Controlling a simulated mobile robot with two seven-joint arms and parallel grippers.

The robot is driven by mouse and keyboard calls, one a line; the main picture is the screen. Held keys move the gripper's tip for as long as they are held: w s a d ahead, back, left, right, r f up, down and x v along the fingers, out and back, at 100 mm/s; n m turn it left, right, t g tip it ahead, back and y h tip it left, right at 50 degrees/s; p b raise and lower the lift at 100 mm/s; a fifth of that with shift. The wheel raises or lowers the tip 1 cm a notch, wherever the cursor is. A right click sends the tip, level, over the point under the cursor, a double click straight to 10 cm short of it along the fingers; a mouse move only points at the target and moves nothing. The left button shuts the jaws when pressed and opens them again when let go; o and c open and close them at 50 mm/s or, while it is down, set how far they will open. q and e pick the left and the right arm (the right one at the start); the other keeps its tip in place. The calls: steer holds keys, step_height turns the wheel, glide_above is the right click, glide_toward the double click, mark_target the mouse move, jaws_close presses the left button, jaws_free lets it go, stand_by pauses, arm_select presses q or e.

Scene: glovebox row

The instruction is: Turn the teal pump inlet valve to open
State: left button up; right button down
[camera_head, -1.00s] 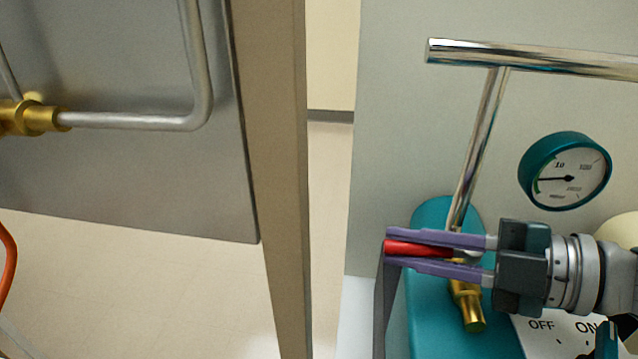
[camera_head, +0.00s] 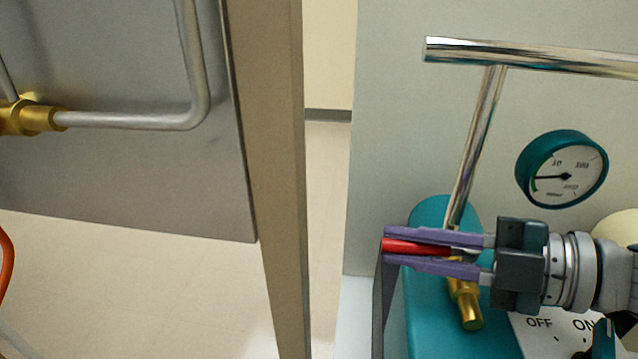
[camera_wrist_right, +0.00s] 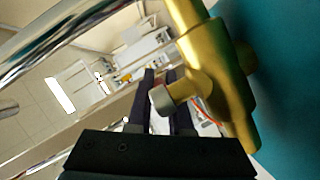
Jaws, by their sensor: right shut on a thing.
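The teal pump (camera_head: 424,335) stands at the lower right of the head view. A brass valve body (camera_head: 467,305) sits on it, below a chrome pipe (camera_head: 478,145). The valve's red lever (camera_head: 415,247) points left, across the line of the pipe. My right gripper (camera_head: 388,247) comes in from the right and is shut on the red lever, one purple finger on each side. In the right wrist view the brass valve body (camera_wrist_right: 215,85) is close, beside my dark fingers (camera_wrist_right: 165,85); the lever is mostly hidden there. My left gripper is not in view.
A round teal gauge (camera_head: 562,169) is on the wall above my right wrist. An OFF/ON plate (camera_head: 532,330) lies below it. A chrome crossbar (camera_head: 530,57) runs above. A beige post (camera_head: 268,150) and a grey panel with brass fitting (camera_head: 30,119) are at left.

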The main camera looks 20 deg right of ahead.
stand_by(0.3)
steer(key=shift+f+b, duration=0.15)
steer(key=shift+b, duration=0.2)
steer(key=n+g+y+b, duration=0.1)
steer(key=s+n+g+y+b, duration=0.1)
steer(key=n+g+y+b, duration=0.1)
steer(key=shift+s+a+f+n+g, duration=0.15)
steer(key=shift+s+a+n+g, duration=0.15)
steer(key=shift+g, duration=0.1)
steer(key=shift+s+n+g+y+b, duration=0.25)
steer(key=shift+n+g+y+b, duration=0.05)
steer(key=shift+b, duration=0.15)
steer(key=shift+s+a+r, duration=0.1)
steer(key=shift+a+r, duration=0.05)
steer(key=shift+r, duration=0.15)
steer(key=c, duration=1.1)
jaws_free()
